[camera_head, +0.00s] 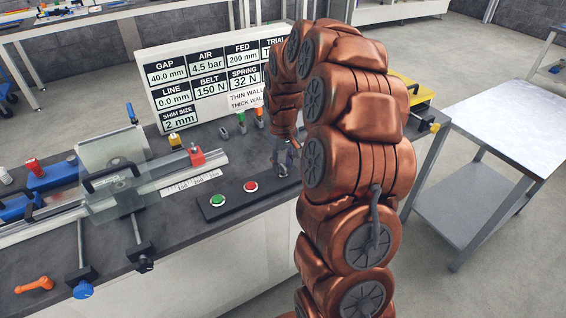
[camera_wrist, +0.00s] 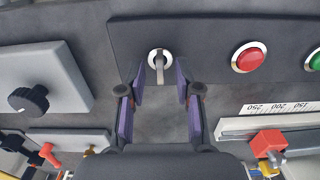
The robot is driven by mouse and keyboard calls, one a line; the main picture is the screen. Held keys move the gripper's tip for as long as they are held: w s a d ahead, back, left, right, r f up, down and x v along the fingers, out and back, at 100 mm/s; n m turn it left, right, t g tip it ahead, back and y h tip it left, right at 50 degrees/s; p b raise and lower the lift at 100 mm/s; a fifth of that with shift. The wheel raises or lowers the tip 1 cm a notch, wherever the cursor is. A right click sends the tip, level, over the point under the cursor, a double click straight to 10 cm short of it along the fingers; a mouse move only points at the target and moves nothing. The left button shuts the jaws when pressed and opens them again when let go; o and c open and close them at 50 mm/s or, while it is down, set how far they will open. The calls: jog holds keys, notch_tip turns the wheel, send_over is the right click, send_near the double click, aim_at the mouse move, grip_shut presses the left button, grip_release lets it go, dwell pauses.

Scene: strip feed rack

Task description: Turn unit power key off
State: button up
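The power key (camera_wrist: 160,68) is a grey key in a round silver-rimmed switch on the dark control panel (camera_wrist: 205,48), in the upper middle of the wrist view. It looks about upright in that picture. My gripper (camera_wrist: 159,84) is open, with one purple-padded finger on each side of the key and a gap on both sides. I cannot tell how deep the fingertips reach along it. In the head view my gripper (camera_head: 287,158) is at the right end of the panel (camera_head: 232,206), partly behind my arm, and the key cannot be made out there.
A red button (camera_wrist: 248,57) and a green button (camera_wrist: 317,60) sit on the same panel, right of the key. A grey block with a black knob (camera_wrist: 28,100) stands to the left. A red-topped stop (camera_wrist: 268,142) on a scaled rail is at lower right.

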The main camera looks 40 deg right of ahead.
grip_shut()
jog(key=shift+f+m+b, duration=0.1)
jog(key=shift+m+b, duration=0.2)
jog(key=shift+b, duration=0.15)
jog(key=shift+f+m+b, duration=0.1)
jog(key=shift+m+b, duration=0.8)
jog(key=shift+b, duration=0.2)
jog(key=m+b, duration=0.3)
jog(key=m, duration=0.1)
jog(key=shift+m, duration=0.3)
jog(key=m+b, duration=0.2)
jog(key=m, duration=0.8)
jog(key=shift+r+m, duration=0.25)
jog(key=shift+m, duration=0.15)
